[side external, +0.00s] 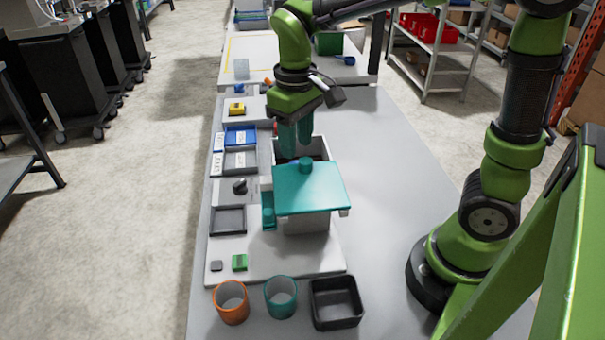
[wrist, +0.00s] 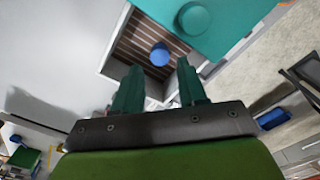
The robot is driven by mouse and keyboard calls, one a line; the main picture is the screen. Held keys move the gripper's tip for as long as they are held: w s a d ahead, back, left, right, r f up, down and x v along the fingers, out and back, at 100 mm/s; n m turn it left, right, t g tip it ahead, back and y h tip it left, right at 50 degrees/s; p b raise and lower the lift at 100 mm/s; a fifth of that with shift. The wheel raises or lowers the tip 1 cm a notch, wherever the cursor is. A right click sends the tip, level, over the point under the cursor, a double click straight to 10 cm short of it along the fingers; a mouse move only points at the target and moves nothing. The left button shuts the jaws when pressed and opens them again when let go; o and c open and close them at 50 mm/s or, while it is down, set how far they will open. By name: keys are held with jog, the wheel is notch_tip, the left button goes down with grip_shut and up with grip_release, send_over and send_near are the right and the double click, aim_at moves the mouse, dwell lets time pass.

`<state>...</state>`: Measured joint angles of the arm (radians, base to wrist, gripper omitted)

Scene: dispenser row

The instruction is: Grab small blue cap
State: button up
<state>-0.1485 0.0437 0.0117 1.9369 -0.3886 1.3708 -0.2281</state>
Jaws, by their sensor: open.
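The small blue cap (wrist: 160,54) is a round disc in the wrist view. It lies inside an open dark, slatted bin (wrist: 136,50) with pale walls. A teal lid (side external: 310,187) with a round teal knob (side external: 305,164) covers the part of the dispenser beside this opening. The lid also shows in the wrist view (wrist: 235,22). My gripper (side external: 297,153) points down over the bin opening in the side external view. In the wrist view its teal fingers (wrist: 159,66) are apart and empty, with the cap seen beyond the gap between their tips. The cap is hidden in the side external view.
Blue (side external: 240,136) and grey (side external: 240,160) trays lie left of the dispenser. An orange cup (side external: 231,303), a teal cup (side external: 281,297) and a black square tray (side external: 337,302) stand at the near edge. The table right of the dispenser (side external: 385,190) is clear.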

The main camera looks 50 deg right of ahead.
notch_tip(320, 180, down, 5)
jog(key=shift+w+f, duration=0.1)
jog(key=shift+w, duration=0.05)
grip_shut()
